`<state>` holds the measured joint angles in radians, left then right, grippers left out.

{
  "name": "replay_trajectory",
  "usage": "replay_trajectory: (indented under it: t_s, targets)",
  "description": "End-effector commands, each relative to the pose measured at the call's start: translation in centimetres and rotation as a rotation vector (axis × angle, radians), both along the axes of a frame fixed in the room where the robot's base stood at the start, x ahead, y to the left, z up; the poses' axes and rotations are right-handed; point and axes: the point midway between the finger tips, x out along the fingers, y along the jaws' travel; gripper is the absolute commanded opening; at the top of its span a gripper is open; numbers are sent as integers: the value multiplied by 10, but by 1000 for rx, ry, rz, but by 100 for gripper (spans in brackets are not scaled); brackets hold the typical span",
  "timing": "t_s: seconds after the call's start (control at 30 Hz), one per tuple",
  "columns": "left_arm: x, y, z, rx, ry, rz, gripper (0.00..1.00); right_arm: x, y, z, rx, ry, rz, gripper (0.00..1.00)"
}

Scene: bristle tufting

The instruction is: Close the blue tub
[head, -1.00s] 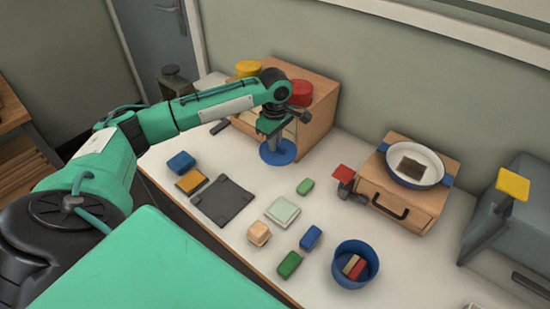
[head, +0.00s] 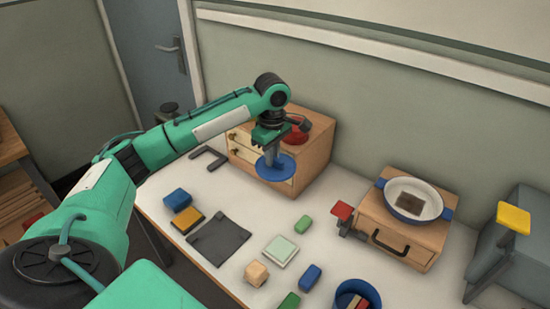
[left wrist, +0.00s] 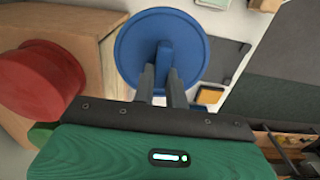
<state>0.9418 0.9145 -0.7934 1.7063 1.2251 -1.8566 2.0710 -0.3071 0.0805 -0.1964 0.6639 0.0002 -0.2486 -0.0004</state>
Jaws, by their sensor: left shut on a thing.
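The blue tub (head: 345,290) stands on the table at the bottom of the head view, cut off by the frame edge. It is open at the top, with red and tan blocks inside. My left gripper (head: 271,155) is shut on a round blue lid (head: 283,172), gripping it by its middle. The lid is in front of the wooden cabinet, well away from the tub. In the left wrist view the lid (left wrist: 135,45) shows as a disc with a raised handle between the fingers (left wrist: 160,78). My right gripper is out of view.
The wooden cabinet (head: 310,160) with a red round thing (head: 318,128) on top stands behind the lid. Several small blocks, a dark mat (head: 219,238) and a pale green square (head: 280,250) lie between. A drawer box (head: 405,237) carries a white-and-blue dish (head: 413,191).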

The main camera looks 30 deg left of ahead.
Motion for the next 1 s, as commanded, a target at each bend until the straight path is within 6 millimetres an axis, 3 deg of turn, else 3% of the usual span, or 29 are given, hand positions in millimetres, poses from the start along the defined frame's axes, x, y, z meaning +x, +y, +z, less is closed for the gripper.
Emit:
replay_trajectory:
  t_s: [0.17, 0.4, 0.6, 0.77, 1.0]
  targets:
    - [-17, -33, -16, 12, 2, -247, 0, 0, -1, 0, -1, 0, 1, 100]
    - [-72, -107, -49, 21, 7, -897, 0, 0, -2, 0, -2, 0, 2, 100]
    - [-116, -147, -64, 8, 5, -1313, 0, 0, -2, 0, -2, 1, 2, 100]
    - [-132, -161, -69, -1, 1, -1460, 0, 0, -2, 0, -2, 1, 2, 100]
    - [-134, -162, -70, -2, 1, -1480, 0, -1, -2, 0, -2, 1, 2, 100]
